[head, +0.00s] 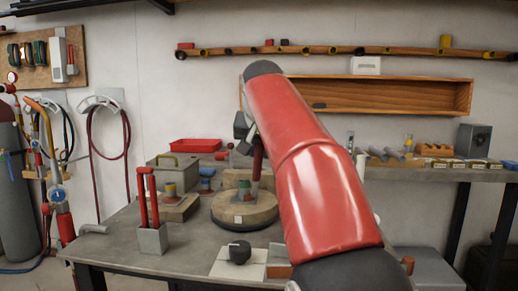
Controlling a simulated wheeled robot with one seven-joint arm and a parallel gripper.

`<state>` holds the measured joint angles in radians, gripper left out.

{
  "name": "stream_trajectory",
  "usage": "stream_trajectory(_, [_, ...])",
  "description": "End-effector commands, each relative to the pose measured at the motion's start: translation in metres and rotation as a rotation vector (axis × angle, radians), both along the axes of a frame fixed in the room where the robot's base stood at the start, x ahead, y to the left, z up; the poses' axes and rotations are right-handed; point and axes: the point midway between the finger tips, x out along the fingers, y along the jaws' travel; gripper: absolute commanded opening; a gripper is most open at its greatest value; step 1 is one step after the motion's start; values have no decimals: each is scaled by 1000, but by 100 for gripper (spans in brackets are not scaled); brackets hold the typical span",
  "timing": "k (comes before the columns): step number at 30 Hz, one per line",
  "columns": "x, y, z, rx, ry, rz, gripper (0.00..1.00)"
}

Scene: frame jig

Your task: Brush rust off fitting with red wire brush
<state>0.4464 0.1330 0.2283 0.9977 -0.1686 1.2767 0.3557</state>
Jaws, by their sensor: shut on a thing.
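My gripper (248,138) is partly hidden behind my red arm, above the back middle of the bench. It is shut on a dark red handle, which looks like the red wire brush (257,163), pointing down and slightly tilted. Below it, a small fitting (244,188) stands on a round wooden block with a dark base (240,213). The brush's lower end is close to the fitting; I cannot tell whether they touch. Rust is too small to make out.
A grey holder with two red-handled tools (152,238) stands at front left. Fittings on wooden blocks (172,209) sit behind it. A dark knob on a white plate (239,252) is in front. A red tray (195,145) lies at the back.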

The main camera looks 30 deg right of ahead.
Motion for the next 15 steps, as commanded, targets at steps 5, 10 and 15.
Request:
stream_trajectory(5, [9, -6, 1, 0, 0, 0, 0])
stream_trajectory(10, [16, -10, 0, -1, 0, 1, 0])
stream_trajectory(15, [15, -9, -1, -1, -1, 1, 0])
